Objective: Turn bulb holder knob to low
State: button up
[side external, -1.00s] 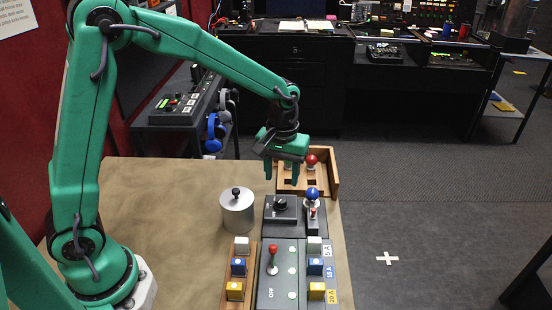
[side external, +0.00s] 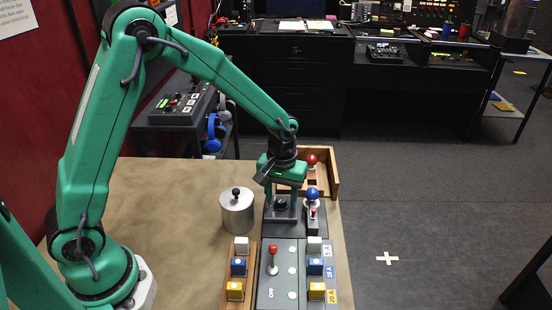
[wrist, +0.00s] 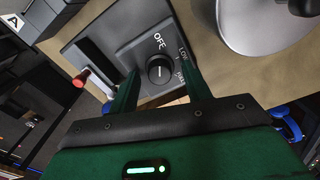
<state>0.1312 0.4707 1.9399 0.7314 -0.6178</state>
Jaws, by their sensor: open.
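The bulb holder (side external: 270,222) is a dark grey unit with a round black knob (side external: 282,203) on its raised box. In the wrist view the knob (wrist: 160,70) shows beside the labels OFF and LOW and a third label partly hidden by a finger. I cannot tell clearly which label its small light mark points to. My gripper (side external: 283,212) points down over the knob and is open. In the wrist view its two green fingers (wrist: 160,85) stand on either side of the knob, with a gap visible. A blue bulb (side external: 312,193) sits at the unit's right.
A grey cylinder with a black top knob (side external: 237,213) stands to the left. A wooden tray (side external: 332,172) with a red bulb (side external: 311,160) lies behind. In front are a panel with a red lever (side external: 273,258) and several coloured blocks. Bare table lies at far left.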

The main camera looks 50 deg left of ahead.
jog(key=c, duration=1)
jog(key=shift+m, duration=0.4)
jog(key=m, duration=1.1)
jog(key=shift+r, duration=0.1)
jog(key=o, duration=1)
